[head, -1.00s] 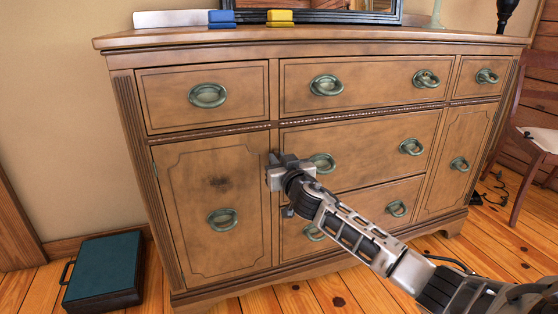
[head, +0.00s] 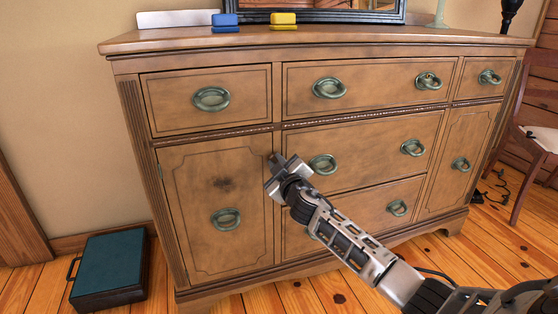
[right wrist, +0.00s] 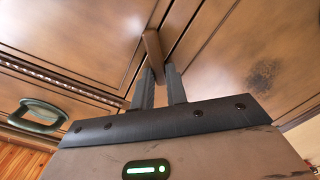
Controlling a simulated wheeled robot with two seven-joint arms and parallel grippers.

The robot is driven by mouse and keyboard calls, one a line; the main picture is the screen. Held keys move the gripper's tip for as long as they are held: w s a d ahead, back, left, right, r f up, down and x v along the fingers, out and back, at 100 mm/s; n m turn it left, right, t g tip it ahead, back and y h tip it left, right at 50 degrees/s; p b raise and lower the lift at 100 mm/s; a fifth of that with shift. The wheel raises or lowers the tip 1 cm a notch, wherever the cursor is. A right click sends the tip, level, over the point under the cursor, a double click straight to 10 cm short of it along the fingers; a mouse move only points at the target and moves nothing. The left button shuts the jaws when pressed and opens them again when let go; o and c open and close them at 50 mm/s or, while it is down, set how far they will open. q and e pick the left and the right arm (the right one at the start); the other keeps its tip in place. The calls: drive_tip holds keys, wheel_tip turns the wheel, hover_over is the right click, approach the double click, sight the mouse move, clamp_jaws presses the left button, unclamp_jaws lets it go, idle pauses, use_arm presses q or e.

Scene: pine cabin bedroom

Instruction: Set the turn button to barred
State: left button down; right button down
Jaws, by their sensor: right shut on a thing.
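The turn button (right wrist: 152,46) is a small brown wooden bar at the edge of the dresser's left door (head: 200,178). In the right wrist view it lies at a slant to the door's seam, and its near end is between my fingers. My right gripper (right wrist: 159,82) is shut on it. In the head view the right gripper (head: 275,171) is tilted at the door's upper right corner and hides most of the button. The door looks closed. My left gripper is not in view.
The door's ring handle (head: 225,219) hangs left of my gripper, and a drawer handle (head: 322,164) is close on its right. Blue and yellow blocks (head: 284,19) stand on the dresser top. A teal case (head: 108,268) lies on the floor at left.

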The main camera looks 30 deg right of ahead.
drive_tip(key=shift+a+n, duration=0.1)
drive_tip(key=shift+n, duration=0.9)
drive_tip(key=n, duration=0.2)
drive_tip(key=shift+a+f+n+p, duration=0.1)
drive_tip(key=shift+f+n+p, duration=0.15)
drive_tip(key=shift+n+p, duration=0.1)
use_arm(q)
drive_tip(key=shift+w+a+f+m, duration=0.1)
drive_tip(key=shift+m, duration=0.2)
use_arm(e)
drive_tip(key=shift+f+n, duration=0.15)
drive_tip(key=shift+n, duration=0.85)
drive_tip(key=shift+f+n, duration=0.15)
drive_tip(key=shift+n, duration=0.8)
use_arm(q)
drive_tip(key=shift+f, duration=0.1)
use_arm(e)
drive_tip(key=c, duration=1.4)
unclamp_jaws()
drive_tip(key=shift+a, duration=0.1)
